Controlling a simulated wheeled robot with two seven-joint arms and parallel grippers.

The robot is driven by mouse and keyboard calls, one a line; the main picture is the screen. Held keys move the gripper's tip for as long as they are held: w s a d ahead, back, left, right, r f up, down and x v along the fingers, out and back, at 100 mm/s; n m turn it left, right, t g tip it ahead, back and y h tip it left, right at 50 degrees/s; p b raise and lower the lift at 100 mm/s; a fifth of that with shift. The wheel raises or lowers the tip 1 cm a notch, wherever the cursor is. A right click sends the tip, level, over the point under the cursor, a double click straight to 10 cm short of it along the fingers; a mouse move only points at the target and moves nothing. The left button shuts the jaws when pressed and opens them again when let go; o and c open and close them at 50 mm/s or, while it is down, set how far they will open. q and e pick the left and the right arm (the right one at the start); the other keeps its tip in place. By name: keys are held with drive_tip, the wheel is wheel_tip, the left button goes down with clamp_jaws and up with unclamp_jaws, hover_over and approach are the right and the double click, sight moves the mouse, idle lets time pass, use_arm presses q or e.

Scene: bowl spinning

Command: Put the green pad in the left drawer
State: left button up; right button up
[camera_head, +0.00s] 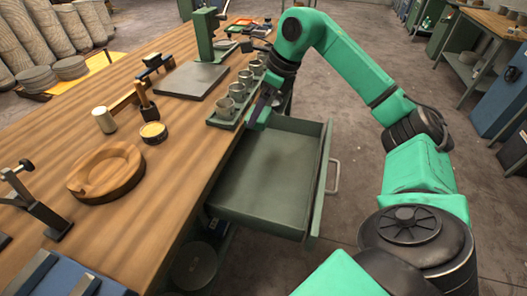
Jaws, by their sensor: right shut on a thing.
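The left drawer (265,185) is pulled out from the workbench, and its visible floor is bare. My right gripper (265,100) is at the drawer's far end, beside the cup tray at the bench edge. It is shut on a small green piece (258,116), which I take to be the green pad; the fingers and arm partly hide it. The green piece is near the drawer's far wall; I cannot tell its exact height above it. My left gripper is out of view.
A green tray (224,124) with several metal cups sits at the bench edge. A round wooden bowl (108,172), a small tin (153,132) and a green press stand (205,40) are on the bench. The drawer handle (333,176) sticks out right. The floor right of it is clear.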

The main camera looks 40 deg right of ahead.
drive_tip(key=f, duration=1.1)
drive_tip(key=s+f, duration=0.1)
drive_tip(key=f, duration=0.5)
drive_tip(key=shift+a+f+b, duration=0.3)
drive_tip(key=shift+b, duration=0.1)
drive_tip(key=shift+w+f, duration=0.1)
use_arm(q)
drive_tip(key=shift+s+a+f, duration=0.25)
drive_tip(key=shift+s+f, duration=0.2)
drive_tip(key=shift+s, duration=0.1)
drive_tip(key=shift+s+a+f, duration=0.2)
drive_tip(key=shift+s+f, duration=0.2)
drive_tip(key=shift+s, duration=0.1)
use_arm(e)
drive_tip(key=o, duration=0.9)
drive_tip(key=shift+o, duration=0.2)
drive_tip(key=shift+r, duration=0.2)
use_arm(q)
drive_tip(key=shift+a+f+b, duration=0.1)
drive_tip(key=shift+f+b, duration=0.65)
drive_tip(key=shift+b, duration=0.15)
use_arm(e)
drive_tip(key=v, duration=1.2)
